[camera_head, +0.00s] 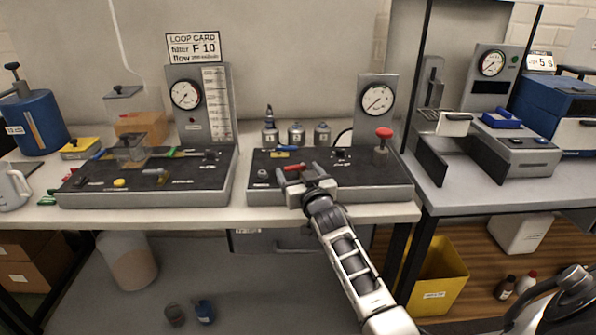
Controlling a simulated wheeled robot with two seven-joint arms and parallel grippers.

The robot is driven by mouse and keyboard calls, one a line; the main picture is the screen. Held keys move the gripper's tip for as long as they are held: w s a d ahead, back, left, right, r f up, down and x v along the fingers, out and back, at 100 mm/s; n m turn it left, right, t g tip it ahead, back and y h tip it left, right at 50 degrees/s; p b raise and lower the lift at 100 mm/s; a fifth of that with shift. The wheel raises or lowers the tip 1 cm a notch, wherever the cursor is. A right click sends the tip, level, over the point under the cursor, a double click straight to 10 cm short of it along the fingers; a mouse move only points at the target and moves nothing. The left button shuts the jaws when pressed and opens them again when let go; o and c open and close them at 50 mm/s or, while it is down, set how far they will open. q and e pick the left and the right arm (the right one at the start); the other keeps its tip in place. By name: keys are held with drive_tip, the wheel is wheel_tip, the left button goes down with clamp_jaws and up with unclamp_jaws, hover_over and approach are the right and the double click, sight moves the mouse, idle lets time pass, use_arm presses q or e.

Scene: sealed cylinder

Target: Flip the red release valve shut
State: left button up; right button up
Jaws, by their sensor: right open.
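A small red lever handle (293,168) lies on the dark top of the right bench console (385,192), below its gauge panel. I take it for the release valve; its exact angle is too small to tell. My right gripper (306,181) is open over the front of this console, just in front of the red lever. It partly covers the console there, and I cannot tell whether a finger touches the lever. A red round knob (384,132) stands on a metal post at the console's back right. My left gripper is not in view.
A pressure gauge (377,98) rises behind the console. Several small metal canisters (296,134) stand behind its left part. A second console (145,188) with a gauge and loop card (193,46) is to the left. A yellow bin (440,272) is under the bench.

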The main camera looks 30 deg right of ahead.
drive_tip(key=shift+w+d, duration=0.15)
drive_tip(key=shift+w, duration=0.35)
drive_tip(key=c, duration=1)
drive_tip(key=shift+o, duration=0.2)
drive_tip(key=shift+w+a+f+m+g+h+b, duration=0.1)
drive_tip(key=shift+m+g+h+b, duration=0.05)
drive_tip(key=shift+m+h+b, duration=0.3)
drive_tip(key=shift+w+a+m+g+h+b, duration=0.15)
drive_tip(key=shift+m+h+b, duration=0.1)
drive_tip(key=shift+h+b, duration=0.3)
drive_tip(key=shift+m+g+h+b, duration=0.4)
drive_tip(key=shift+m+h+b, duration=0.3)
drive_tip(key=shift+b, duration=0.55)
drive_tip(key=shift+w+g+h+b, duration=0.1)
drive_tip(key=shift+g+h+b, duration=0.3)
drive_tip(key=shift+h+b, duration=0.3)
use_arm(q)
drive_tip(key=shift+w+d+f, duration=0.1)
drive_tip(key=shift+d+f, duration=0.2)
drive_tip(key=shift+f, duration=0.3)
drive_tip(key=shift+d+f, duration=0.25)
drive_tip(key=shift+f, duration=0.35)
use_arm(e)
drive_tip(key=shift+d+r, duration=0.1)
drive_tip(key=shift+r, duration=0.1)
